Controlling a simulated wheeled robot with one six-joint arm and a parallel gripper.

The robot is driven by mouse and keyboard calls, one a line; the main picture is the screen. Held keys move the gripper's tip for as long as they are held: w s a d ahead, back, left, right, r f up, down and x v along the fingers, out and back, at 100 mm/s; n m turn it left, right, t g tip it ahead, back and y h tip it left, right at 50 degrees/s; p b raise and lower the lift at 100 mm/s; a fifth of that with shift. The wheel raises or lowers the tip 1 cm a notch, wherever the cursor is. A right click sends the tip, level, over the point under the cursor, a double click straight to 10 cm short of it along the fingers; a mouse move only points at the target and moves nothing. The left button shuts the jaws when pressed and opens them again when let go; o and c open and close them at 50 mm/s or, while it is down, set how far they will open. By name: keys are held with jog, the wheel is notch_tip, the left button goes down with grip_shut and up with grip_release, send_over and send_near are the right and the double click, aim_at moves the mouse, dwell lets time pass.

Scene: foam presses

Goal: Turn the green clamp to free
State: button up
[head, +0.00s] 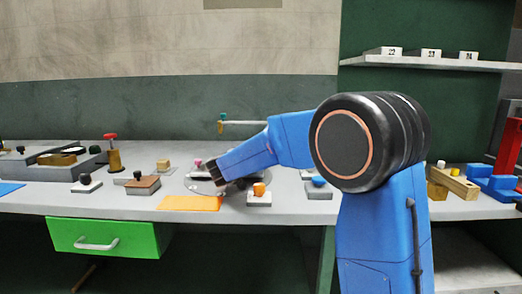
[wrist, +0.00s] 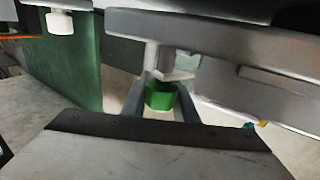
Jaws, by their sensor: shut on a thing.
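The green clamp (wrist: 160,99) shows in the wrist view as a small green block between the two fingers of my gripper (wrist: 161,103). A light grey post stands just behind it, close to the fingertips. My gripper is shut on the green clamp. In the head view my gripper (head: 208,176) reaches low over the round grey plate (head: 199,188) on the bench. There the green clamp cannot be made out, and my gripper likely hides it. Which way the clamp is turned cannot be told.
An orange knob on a white block (head: 259,199) stands right of my gripper, and a blue-topped block (head: 319,191) farther right. An orange mat (head: 190,203) lies at the bench's front edge. A teal-knobbed bar (head: 245,123) stands behind. A red-handled brass post (head: 112,156) is to the left.

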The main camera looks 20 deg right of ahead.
jog(key=shift+s+d+m+g+h, duration=0.15)
jog(key=shift+s+m+g+h, duration=0.1)
jog(key=shift+m+g+h, duration=0.8)
jog(key=shift+s+d+m+g+h, duration=0.35)
jog(key=shift+m+g, duration=0.45)
jog(key=shift+g, duration=0.7)
jog(key=shift+s+m+g+h, duration=0.15)
jog(key=shift+m+g+h, duration=0.75)
jog(key=shift+g, duration=0.35)
jog(key=shift+s, duration=0.1)
jog(key=shift+r, duration=0.1)
jog(key=o, duration=1.1)
jog(key=shift+c, duration=0.2)
jog(key=v, duration=1.2)
jog(key=shift+r, duration=0.1)
